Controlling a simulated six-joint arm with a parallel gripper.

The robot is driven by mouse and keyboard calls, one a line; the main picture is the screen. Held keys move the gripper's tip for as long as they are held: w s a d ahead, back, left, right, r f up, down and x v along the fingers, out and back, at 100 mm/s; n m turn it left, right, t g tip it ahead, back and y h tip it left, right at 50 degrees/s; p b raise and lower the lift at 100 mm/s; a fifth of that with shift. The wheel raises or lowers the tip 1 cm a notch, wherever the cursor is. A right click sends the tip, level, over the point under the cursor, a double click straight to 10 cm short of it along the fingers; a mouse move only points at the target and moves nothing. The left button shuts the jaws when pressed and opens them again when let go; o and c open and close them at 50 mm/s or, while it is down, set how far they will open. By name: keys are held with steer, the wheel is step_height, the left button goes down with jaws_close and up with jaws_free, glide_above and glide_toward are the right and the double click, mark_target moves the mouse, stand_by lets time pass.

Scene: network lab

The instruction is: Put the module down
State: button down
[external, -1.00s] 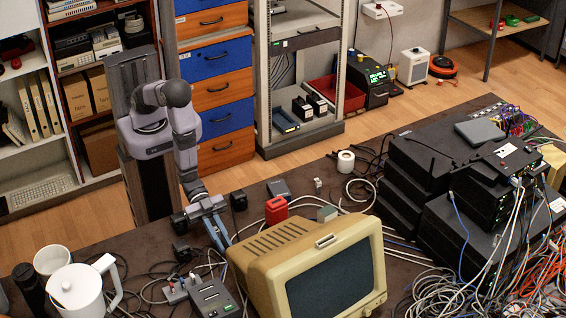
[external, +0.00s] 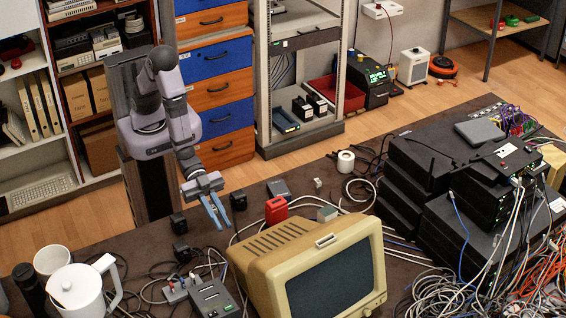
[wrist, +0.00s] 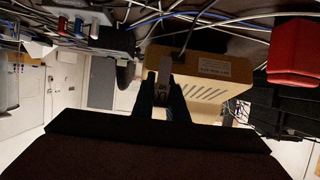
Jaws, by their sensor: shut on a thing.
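My gripper (external: 218,225) is over the left part of the dark table, behind the beige monitor, with its blue fingers pointing down. In the wrist view my gripper (wrist: 163,95) is shut on the module (wrist: 164,74), a small, narrow, silvery-grey piece with a marked face low between the fingers. Its far end sticks out past the fingertips. The module is too small to make out in the external view. I cannot tell whether it touches the table.
The beige monitor (external: 290,255) stands close in front of my gripper. A red box (external: 276,210) and a black block (external: 238,200) are to the right. Another black block (external: 178,223) is to the left. Cables and a grey power strip (external: 213,297) lie in front.

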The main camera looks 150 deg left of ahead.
steer(key=w+a+r+n+g+y+b, duration=0.1)
steer(key=a+r+n+y+b, duration=0.1)
steer(key=a+b, duration=0.3)
steer(key=w+a+r+n+y+b, duration=0.2)
steer(key=a+b, duration=0.1)
steer(key=a, duration=0.3)
steer(key=shift+y, duration=0.4)
steer(key=shift+s+a+f+b, duration=0.1)
steer(key=shift+s+a+f, duration=0.15)
steer(key=shift+f, duration=2.05)
steer(key=shift+s+a+f+b, duration=0.15)
steer(key=shift+a+f, duration=0.2)
steer(key=shift+f, duration=1.9)
steer(key=shift+s+a+f+b, duration=0.1)
steer(key=shift+s+a+f, duration=0.15)
steer(key=shift+f, duration=2.05)
steer(key=shift+f, duration=0.1)
steer(key=shift+f, duration=0.15)
steer(key=c, duration=1.8)
jaws_free()
steer(key=shift+o, duration=0.2)
steer(key=shift+r, duration=0.25)
